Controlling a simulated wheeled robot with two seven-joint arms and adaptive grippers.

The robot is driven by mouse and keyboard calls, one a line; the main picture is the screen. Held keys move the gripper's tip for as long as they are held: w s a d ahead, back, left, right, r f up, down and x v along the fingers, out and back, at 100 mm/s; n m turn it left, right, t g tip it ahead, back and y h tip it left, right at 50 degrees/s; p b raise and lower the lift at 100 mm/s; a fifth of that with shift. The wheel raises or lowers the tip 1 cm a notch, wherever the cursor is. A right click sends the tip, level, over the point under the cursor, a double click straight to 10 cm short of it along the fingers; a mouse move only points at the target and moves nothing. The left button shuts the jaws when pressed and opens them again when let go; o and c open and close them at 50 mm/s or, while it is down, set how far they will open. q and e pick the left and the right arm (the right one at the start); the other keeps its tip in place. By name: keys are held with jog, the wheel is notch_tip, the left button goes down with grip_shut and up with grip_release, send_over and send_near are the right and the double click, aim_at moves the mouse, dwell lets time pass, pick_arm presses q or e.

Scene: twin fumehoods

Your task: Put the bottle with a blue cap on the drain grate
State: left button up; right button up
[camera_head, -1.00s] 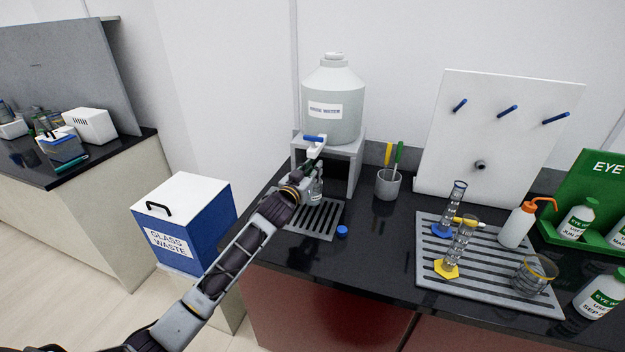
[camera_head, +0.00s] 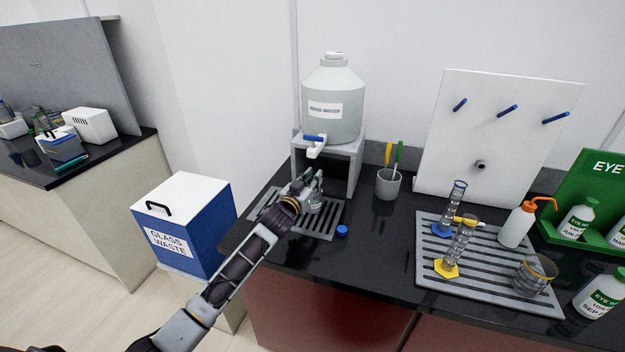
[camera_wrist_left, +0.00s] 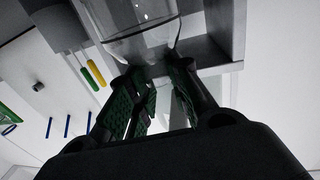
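A clear bottle (camera_head: 316,203) stands on or just above the slotted grey grate (camera_head: 322,226) below the carboy's tap; its base contact is partly hidden. In the left wrist view, which is upside down, the clear bottle (camera_wrist_left: 142,22) lies just beyond the green-padded fingers (camera_wrist_left: 163,92). The fingers are parted, with background showing between them. My right gripper is in neither view.
The white carboy (camera_head: 333,90) stands on a grey stand with its blue-handled tap (camera_head: 315,140). A pen cup (camera_head: 388,184) is to the right. A larger slotted tray (camera_head: 430,285) holds cylinders, a wash bottle and a beaker. A glass waste box (camera_head: 190,235) is left.

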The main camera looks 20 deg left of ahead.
pick_arm(q)
jog(key=o, duration=0.4)
jog(key=shift+o, duration=0.2)
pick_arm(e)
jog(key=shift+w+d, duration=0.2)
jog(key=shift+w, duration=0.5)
pick_arm(q)
jog(key=shift+r, duration=0.1)
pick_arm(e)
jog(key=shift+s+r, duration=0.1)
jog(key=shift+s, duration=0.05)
pick_arm(q)
jog(key=shift+s, duration=0.1)
jog(key=shift+s+a, duration=0.1)
jog(key=shift+s, duration=0.3)
jog(key=shift+s+a, duration=0.1)
jog(key=shift+s, duration=0.6)
jog(key=s+a, duration=0.1)
jog(key=s, duration=0.8)
jog(key=shift+s+a+b, duration=0.25)
jog(key=shift+b, duration=0.1)
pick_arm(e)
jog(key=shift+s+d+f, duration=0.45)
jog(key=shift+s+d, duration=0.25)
